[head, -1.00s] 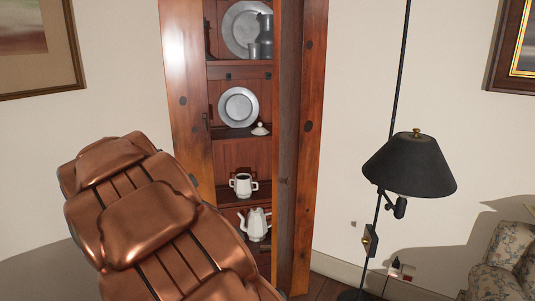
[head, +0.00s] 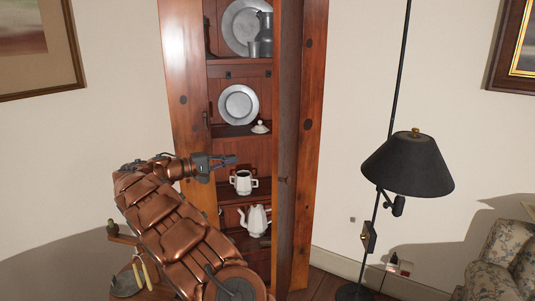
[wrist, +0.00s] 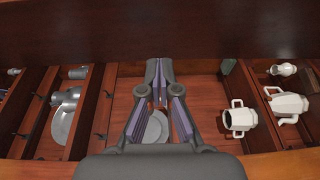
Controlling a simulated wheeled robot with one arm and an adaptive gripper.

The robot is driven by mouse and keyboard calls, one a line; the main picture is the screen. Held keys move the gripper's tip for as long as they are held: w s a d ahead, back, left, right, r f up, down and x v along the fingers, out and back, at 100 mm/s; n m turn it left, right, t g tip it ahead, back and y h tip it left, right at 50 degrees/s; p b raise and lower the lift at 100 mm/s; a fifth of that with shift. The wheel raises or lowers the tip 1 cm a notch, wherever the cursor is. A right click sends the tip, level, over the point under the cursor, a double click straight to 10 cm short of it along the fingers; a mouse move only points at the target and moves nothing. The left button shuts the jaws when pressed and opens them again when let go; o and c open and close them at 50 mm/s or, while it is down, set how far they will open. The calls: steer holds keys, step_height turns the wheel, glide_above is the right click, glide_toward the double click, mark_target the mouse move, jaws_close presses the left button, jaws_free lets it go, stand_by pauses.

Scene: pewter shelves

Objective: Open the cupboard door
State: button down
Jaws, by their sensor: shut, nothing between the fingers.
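The tall wooden cupboard (head: 183,100) stands against the wall in the head view, and its shelves show. Its door (head: 290,130) stands swung outward on the right side, seen nearly edge-on. My gripper (head: 232,160) is in front of the opening at mid-height, left of the door and apart from it, above a white two-handled pot. In the wrist view my gripper (wrist: 161,100) has its fingertips together with nothing between them. A dark red-brown board crosses the top of that view; I cannot tell whether it is the door.
On the shelves are pewter plates (head: 239,105), a pewter jug (head: 265,33), a white two-handled pot (head: 243,182) and a white teapot (head: 256,220). A black floor lamp (head: 408,165) and a floral armchair (head: 508,255) stand to the right. Bare wall separates cupboard and lamp.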

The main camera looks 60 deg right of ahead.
steer(key=s+p+x, duration=0.1)
steer(key=p+x, duration=0.1)
steer(key=x, duration=1.1)
steer(key=shift+s+a+r+p, duration=0.15)
steer(key=shift+s+a+p, duration=0.1)
steer(key=shift+p, duration=0.15)
steer(key=shift+s, duration=0.15)
